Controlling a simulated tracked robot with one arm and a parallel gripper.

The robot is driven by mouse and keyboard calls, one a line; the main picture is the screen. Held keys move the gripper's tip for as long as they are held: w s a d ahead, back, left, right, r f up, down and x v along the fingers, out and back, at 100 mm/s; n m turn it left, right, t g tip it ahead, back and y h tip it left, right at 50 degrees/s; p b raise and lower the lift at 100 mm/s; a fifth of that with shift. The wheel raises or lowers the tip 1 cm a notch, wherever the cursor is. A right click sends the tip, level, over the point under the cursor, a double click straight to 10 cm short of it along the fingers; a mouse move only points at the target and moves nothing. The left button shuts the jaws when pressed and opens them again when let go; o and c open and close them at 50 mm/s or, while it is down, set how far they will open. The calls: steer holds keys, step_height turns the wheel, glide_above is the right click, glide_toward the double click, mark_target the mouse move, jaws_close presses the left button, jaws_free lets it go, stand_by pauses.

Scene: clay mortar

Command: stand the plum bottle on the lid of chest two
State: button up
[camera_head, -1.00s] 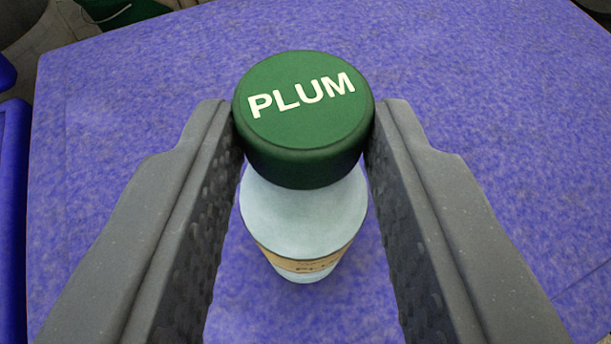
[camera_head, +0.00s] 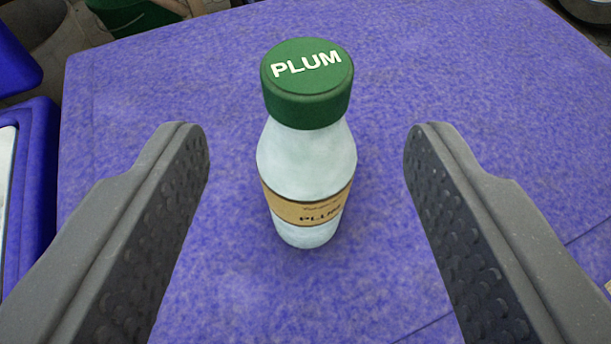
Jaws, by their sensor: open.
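The plum bottle (camera_head: 306,160) stands upright on a flat blue-purple speckled surface (camera_head: 400,80). It has a green cap marked PLUM, a pale body and a tan label that also reads PLUM. My gripper (camera_head: 306,155) is open wide, with one finger on each side of the bottle. There is a clear gap between each finger and the bottle, and nothing is held. I cannot tell from this view whether the surface is the lid of chest two, as no chest number shows.
A blue box-like thing (camera_head: 40,180) with a pale inside stands at the left edge, beside the surface. A green object (camera_head: 125,15) shows beyond the far left edge. A dark rounded thing (camera_head: 590,10) is at the far right corner. The surface around the bottle is clear.

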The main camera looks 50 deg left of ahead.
steer(key=p+v, duration=0.1)
steer(key=v, duration=0.6)
steer(key=shift+s+d+r, duration=0.15)
steer(key=shift+s+d, duration=0.05)
steer(key=shift+s, duration=0.05)
